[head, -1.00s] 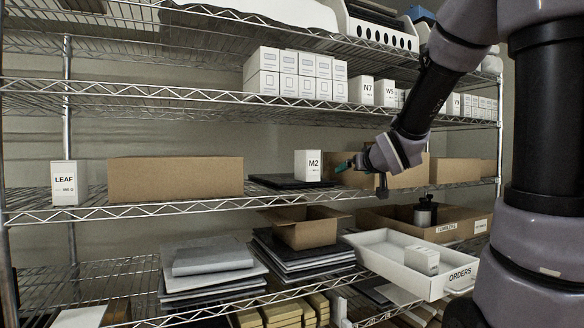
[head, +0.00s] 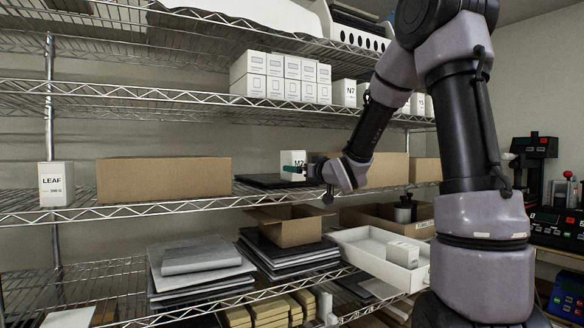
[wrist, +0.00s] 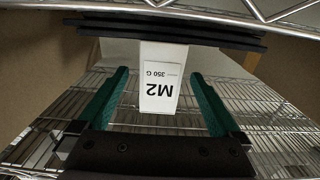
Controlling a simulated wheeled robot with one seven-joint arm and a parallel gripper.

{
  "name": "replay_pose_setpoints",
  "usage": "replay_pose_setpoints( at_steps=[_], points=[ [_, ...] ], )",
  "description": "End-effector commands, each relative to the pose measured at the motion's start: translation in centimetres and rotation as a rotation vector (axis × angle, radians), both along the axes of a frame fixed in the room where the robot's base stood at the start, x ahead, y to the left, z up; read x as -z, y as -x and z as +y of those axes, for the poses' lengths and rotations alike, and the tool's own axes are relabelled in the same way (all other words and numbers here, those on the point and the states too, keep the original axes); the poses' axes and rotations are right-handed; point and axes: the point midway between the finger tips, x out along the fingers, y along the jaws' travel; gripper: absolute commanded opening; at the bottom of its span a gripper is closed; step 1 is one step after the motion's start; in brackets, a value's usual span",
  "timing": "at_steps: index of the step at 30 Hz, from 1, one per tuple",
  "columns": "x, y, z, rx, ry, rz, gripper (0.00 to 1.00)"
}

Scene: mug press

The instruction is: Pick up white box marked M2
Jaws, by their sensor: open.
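The white box marked M2 (head: 291,160) stands upright on a dark flat stack (head: 248,182) on the middle shelf. My gripper (head: 296,170) is in front of it in the head view and hides its lower part. In the wrist view the box (wrist: 163,75) appears upside down, with its M2 350 G label facing me. My gripper (wrist: 160,100) is open, with one green finger on each side of the box's front end. Gaps show between the fingers and the box sides, so neither finger appears to touch it.
A cardboard box (head: 164,180) and a white LEAF box (head: 56,184) stand to the left on the same shelf. Another cardboard box (head: 388,168) is behind my wrist on the right. The wire shelf above (head: 190,100) carries several white boxes.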

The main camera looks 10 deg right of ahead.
Motion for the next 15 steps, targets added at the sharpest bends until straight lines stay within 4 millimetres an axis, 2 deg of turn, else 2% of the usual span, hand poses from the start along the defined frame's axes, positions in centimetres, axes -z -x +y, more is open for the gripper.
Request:
replay_pose_setpoints(
  at_steps=[5, 12, 15],
  points=[
    [0.0, -1.4, 0.5, 0.000, -0.001, 0.000, 1.00],
    [-0.1, -4.6, 1.7, 0.000, -0.001, 0.001, 1.00],
    [-0.1, -5.2, 1.9, 0.001, -0.001, 0.001, 1.00]
  ],
)
